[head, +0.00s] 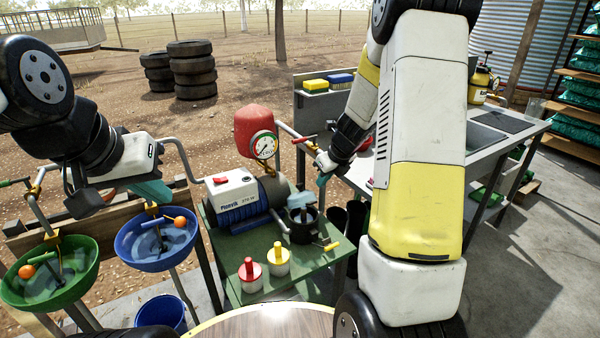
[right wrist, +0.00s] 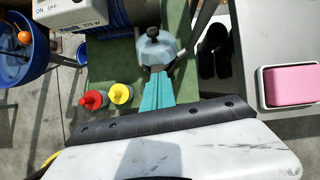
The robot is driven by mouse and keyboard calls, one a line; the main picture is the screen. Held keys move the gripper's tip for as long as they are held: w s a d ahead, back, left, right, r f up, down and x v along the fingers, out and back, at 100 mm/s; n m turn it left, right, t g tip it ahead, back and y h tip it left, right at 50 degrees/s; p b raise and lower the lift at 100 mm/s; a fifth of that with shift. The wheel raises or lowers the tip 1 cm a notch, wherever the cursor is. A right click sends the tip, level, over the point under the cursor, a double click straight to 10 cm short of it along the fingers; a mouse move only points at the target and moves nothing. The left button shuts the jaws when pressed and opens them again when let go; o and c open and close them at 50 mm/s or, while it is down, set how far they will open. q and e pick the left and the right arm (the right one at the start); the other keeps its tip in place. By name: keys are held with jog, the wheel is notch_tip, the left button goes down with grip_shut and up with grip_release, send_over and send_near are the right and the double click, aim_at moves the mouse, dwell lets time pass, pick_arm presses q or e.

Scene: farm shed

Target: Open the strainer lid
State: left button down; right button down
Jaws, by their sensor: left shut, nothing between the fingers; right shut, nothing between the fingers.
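The strainer stands on the green bench, with a dark round body (head: 304,229) and a pale blue-grey lid (head: 301,200) on top. In the right wrist view the lid (right wrist: 158,50) shows from above with a black knob. My right gripper (head: 322,181) is shut and empty, above and to the right of the strainer. In the right wrist view its teal fingers (right wrist: 157,75) point at the lid and overlap its near edge; I cannot tell whether they touch. My left gripper (head: 152,191) is shut and empty above the blue bowl, away from the strainer.
A white and blue pump (head: 236,193) sits left of the strainer, with a red tank (head: 255,128) and gauge behind. A red-topped jar (head: 250,275) and a yellow-topped jar (head: 278,262) stand in front. Green (head: 75,283) and blue (head: 130,252) bowls are left. A sink counter (head: 505,135) is right.

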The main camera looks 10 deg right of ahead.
aim_at(303, 191)
jog(key=x, duration=0.8)
jog(key=shift+f, duration=0.15)
jog(key=w, duration=0.1)
jog(key=w+a, duration=0.1)
jog(key=shift+w+a, duration=0.2)
jog(key=shift+w, duration=0.1)
jog(key=shift+w+a+r, duration=0.2)
jog(key=shift+w+r, duration=0.1)
jog(key=shift+w, duration=0.3)
